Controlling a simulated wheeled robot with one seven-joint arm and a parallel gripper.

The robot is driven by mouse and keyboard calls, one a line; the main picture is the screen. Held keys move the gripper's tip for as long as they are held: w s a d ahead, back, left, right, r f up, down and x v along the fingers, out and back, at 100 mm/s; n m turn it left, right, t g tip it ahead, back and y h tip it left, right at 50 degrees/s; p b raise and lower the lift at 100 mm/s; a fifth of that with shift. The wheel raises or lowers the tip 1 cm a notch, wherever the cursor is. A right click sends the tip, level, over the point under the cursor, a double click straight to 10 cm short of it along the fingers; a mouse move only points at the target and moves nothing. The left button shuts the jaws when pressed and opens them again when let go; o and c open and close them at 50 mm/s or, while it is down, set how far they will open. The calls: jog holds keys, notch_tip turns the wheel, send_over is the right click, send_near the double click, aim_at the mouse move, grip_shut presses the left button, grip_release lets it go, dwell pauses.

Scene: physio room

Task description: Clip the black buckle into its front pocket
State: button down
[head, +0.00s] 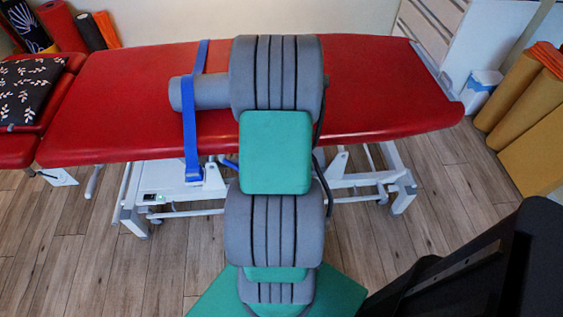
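A blue strap (191,140) runs across the red treatment table (120,100), over a grey bolster (207,93), and hangs down past the table's near edge. Its lower end (193,182) looks thicker, but I cannot make out a buckle or pocket there. A small blue piece (229,163) shows beside my arm below the table edge. I see no black buckle and no front pocket. My grey and green arm stands in the middle of the view and covers the right part of the bolster. My gripper does not show.
A black patterned cushion (30,90) lies at the table's left. Rolled mats stand at the back left and orange ones (535,100) at the right. A white bin (483,90) stands near the table's right end. A large black object (465,275) fills the lower right. Wooden floor shows at left.

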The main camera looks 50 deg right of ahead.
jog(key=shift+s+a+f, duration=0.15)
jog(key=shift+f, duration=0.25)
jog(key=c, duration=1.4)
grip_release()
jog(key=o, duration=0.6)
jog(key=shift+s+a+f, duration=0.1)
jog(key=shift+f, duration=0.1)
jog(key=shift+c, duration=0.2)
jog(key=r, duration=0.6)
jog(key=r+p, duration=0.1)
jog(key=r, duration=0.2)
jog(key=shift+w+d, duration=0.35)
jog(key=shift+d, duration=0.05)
